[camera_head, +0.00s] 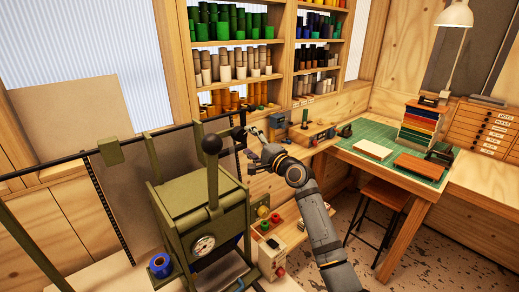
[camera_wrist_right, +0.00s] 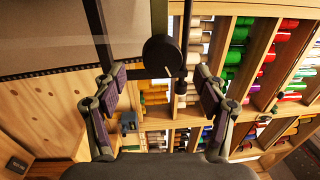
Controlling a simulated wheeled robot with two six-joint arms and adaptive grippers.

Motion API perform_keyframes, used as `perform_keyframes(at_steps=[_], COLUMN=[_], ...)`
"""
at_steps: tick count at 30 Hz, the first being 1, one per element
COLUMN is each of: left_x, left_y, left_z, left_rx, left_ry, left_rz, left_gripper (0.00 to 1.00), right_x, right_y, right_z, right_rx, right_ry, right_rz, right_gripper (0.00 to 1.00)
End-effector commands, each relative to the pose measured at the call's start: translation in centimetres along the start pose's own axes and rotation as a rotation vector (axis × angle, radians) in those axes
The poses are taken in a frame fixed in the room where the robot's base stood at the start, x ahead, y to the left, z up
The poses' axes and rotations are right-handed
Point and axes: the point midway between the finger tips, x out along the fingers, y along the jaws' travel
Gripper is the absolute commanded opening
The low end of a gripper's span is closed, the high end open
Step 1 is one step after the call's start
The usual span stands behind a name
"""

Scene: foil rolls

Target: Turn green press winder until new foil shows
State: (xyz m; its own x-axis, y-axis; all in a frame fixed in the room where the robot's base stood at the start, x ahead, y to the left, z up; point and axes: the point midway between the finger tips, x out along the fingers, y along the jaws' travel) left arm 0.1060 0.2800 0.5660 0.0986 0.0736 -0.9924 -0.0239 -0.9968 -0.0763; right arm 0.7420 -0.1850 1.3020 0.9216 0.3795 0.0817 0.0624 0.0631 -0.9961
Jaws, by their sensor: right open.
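The green press (camera_head: 200,205) stands left of centre in the head view, with a black ball-topped lever and a round dial on its front. A dark round knob, seemingly the winder (camera_head: 238,132), sits at the right end of the black bar behind the press. In the right wrist view the knob (camera_wrist_right: 160,54) lies ahead, between the fingers. My right gripper (camera_head: 254,147) is open beside the knob; its spread fingers also show in the wrist view (camera_wrist_right: 159,85). Whether they touch it I cannot tell. My left gripper is out of view.
A blue roll (camera_head: 160,265) is at the press's lower left. Shelves of foil rolls (camera_head: 235,72) stand behind. At the right is a bench with a green mat (camera_head: 376,138), books (camera_head: 420,125) and a stool (camera_head: 385,196). A small control box (camera_head: 270,258) stands right of the press.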

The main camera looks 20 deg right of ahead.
Motion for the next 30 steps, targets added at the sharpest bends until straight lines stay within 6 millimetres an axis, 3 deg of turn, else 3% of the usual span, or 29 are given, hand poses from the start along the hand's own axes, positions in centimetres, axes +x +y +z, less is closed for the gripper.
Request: perform_keyframes(at_steps=[6,12,30], left_x=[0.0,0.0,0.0], left_y=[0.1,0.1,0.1], left_z=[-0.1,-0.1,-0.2], left_rx=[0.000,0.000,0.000], left_ry=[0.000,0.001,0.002], left_rz=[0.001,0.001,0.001], left_gripper=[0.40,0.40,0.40], right_x=[-5.3,-7.8,-8.1], right_y=[0.2,0.1,0.0], right_z=[-0.1,0.0,0.0], right_rx=[-0.005,-0.001,0.001], right_ry=[0.000,0.000,-0.001], right_rz=[0.004,0.002,0.001], right_gripper=[0.72,0.72,0.72])
